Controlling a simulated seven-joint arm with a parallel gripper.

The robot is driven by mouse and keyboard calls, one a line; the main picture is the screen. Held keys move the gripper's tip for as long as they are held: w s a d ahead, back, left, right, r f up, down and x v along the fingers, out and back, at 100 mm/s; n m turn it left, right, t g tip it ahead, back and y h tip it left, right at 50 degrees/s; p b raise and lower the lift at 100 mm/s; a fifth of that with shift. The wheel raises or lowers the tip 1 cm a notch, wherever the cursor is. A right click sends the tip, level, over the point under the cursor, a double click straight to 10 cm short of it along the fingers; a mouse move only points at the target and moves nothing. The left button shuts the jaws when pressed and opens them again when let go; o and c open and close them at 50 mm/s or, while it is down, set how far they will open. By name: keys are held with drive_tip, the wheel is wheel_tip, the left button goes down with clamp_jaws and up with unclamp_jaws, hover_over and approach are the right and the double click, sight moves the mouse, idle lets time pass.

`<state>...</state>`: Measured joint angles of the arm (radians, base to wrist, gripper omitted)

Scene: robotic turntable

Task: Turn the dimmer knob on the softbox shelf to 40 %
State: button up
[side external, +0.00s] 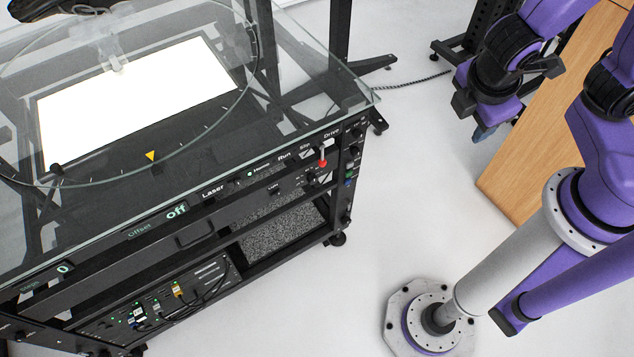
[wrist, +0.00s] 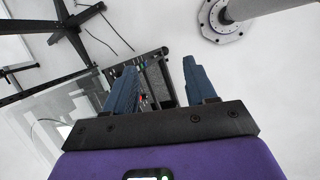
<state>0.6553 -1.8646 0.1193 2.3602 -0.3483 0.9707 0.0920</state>
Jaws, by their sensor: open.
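The lit white softbox panel (side external: 135,100) lies on a shelf under the glass top of the black turntable cart. Small black knobs and switches (side external: 311,180) sit along the cart's front rail and right corner. I cannot tell which one is the dimmer knob, and no percent reading is legible. My gripper (side external: 484,132) hangs in the air to the right of the cart, well apart from it. In the wrist view my gripper (wrist: 160,82) has its two blue fingers spread with nothing held. Part of the cart's side with small controls (wrist: 150,85) shows beyond and between the fingers.
The glass top's edge (side external: 340,122) overhangs the front controls. A red-tipped switch (side external: 322,161) sticks out near "Drive". Displays read "off" (side external: 177,210) and "0" (side external: 64,268). A wooden surface (side external: 545,120) stands at right. The floor between cart and arm is clear.

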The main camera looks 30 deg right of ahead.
drive_tip(key=w+a+f+n+t+h, duration=0.1)
drive_tip(key=w+a+f+n+t, duration=0.35)
drive_tip(key=f, duration=0.25)
drive_tip(key=w+a+f+n+t+h, duration=0.1)
drive_tip(key=w+a+f+n+t, duration=0.35)
drive_tip(key=a+f, duration=0.2)
drive_tip(key=n+t+y, duration=0.2)
drive_tip(key=n+y, duration=0.4)
drive_tip(key=n, duration=0.5)
approach(314, 181)
drive_tip(key=shift+t, duration=0.3)
drive_tip(key=x, duration=0.8)
drive_tip(key=shift+w+f, duration=0.1)
drive_tip(key=shift+f, duration=0.25)
drive_tip(key=c, duration=1)
